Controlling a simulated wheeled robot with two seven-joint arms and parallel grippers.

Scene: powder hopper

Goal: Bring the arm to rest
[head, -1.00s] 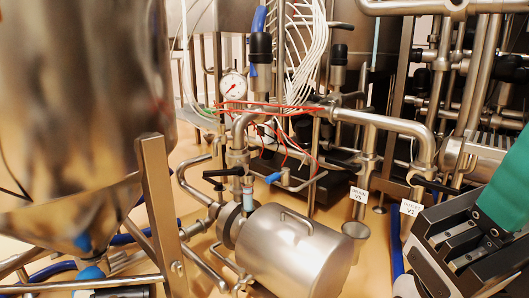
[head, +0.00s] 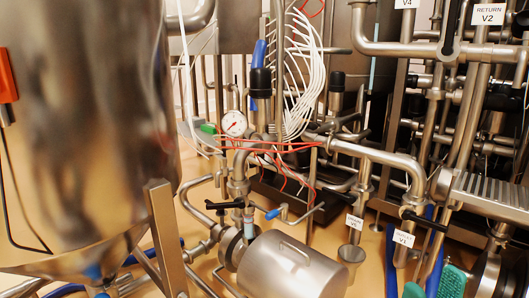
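My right gripper (head: 433,287) shows at the bottom right edge. Its two green ribbed finger pads stand apart, with nothing visible between them, so it is open. The rest of the gripper and its arm are cut off by the frame. It sits low and in front of the pipes, below the V1 label (head: 403,238) and its black-handled valve (head: 424,220). It appears clear of them, though the depth is hard to judge. My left gripper is not in view.
A large steel hopper (head: 80,130) fills the left side, with a steel support post (head: 166,238) beside it. A steel motor housing (head: 292,265) lies at the bottom centre. Pipes, a pressure gauge (head: 234,124) and a ribbed steel block (head: 490,195) crowd the back and right.

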